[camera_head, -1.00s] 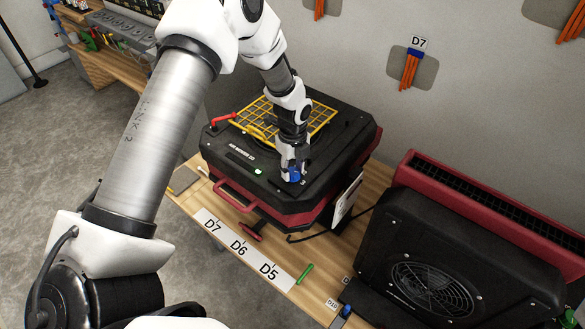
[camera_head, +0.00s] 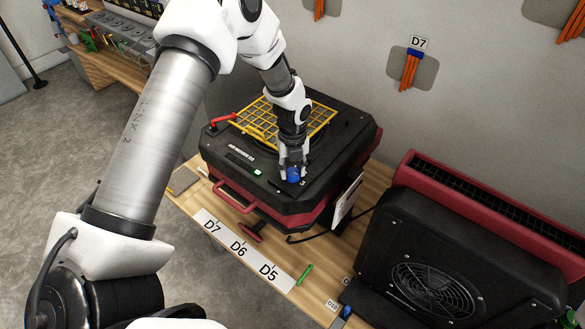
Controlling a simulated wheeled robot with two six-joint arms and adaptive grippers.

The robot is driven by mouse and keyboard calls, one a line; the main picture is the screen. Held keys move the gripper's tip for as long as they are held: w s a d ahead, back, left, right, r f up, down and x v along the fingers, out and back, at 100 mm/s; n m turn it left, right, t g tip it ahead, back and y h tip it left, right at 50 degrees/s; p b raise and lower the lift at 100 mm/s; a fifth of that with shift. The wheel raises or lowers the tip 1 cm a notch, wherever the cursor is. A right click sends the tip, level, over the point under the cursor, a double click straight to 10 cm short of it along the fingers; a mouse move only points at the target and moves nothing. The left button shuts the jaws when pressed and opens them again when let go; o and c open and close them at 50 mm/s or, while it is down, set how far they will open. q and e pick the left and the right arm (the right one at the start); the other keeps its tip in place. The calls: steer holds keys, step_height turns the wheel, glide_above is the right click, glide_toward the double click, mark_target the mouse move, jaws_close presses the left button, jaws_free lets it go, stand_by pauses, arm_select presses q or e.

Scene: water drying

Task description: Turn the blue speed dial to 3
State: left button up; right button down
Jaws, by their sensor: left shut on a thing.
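The blue speed dial (camera_head: 293,175) is on the top of the black and red air mover (camera_head: 250,160), near its front right corner. My left gripper (camera_head: 292,170) comes down from above and is shut on the dial. Its fingers hide part of the dial, and the number the dial points to is too small to read. A small green light (camera_head: 257,172) shows on the machine's top, left of the dial. My right gripper is not in view.
A yellow grille (camera_head: 262,115) and a red handle (camera_head: 222,119) are on the machine's top, beside my left arm. A second black and red machine (camera_head: 450,250) stands to the right. Labels D7, D6, D5 (camera_head: 238,247) lie along the wooden bench's front edge, near a green stick (camera_head: 304,275).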

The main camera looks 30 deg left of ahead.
mark_target(293, 172)
arm_select(q)
steer(key=shift+s+f, duration=0.1)
steer(key=o, duration=1.1)
steer(key=shift+o, duration=0.2)
step_height(293, 172, up, 12)
